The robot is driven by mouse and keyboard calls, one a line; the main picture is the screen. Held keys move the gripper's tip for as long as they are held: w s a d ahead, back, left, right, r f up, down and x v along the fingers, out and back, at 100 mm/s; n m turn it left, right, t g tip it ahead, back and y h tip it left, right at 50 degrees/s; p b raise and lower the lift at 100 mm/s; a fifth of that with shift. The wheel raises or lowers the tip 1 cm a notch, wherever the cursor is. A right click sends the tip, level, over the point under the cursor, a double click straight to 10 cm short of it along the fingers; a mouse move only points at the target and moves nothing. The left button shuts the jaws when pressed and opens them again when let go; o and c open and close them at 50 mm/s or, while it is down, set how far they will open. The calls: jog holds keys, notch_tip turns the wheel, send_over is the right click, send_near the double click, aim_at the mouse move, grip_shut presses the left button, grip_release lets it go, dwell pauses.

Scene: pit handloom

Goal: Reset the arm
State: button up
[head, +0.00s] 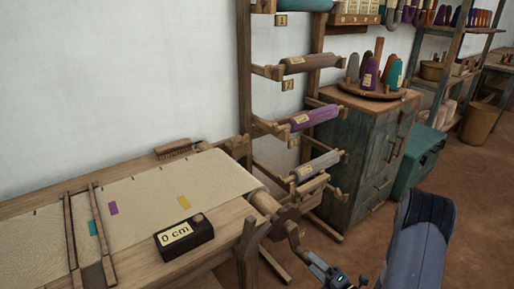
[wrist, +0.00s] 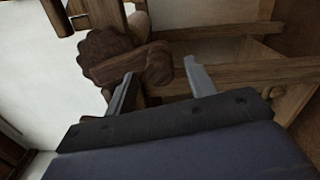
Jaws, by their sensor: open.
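My gripper (wrist: 159,68) is open, with its two grey fingers apart and nothing held between them. In the wrist view, the rounded end of a wooden crank (wrist: 158,62) shows between and just beyond the fingertips. I cannot tell whether either finger touches it. A toothed wooden wheel (wrist: 106,52) is behind the crank to the left. In the head view, my gripper (head: 338,277) is at the bottom edge, by the lower end of the crank (head: 294,240) at the right end of the loom's cloth roller (head: 264,202). Part of my arm is cut off there.
Pale cloth (head: 150,205) lies stretched on the loom, with a black "0 cm" counter box (head: 184,238) and a brush (head: 173,148). A rack holds rolls, including a purple one (head: 313,117). A cabinet (head: 372,150) stands right of it. Brown floor (head: 470,220) is open at right.

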jog(key=shift+x, duration=2)
jog(key=shift+d, duration=0.1)
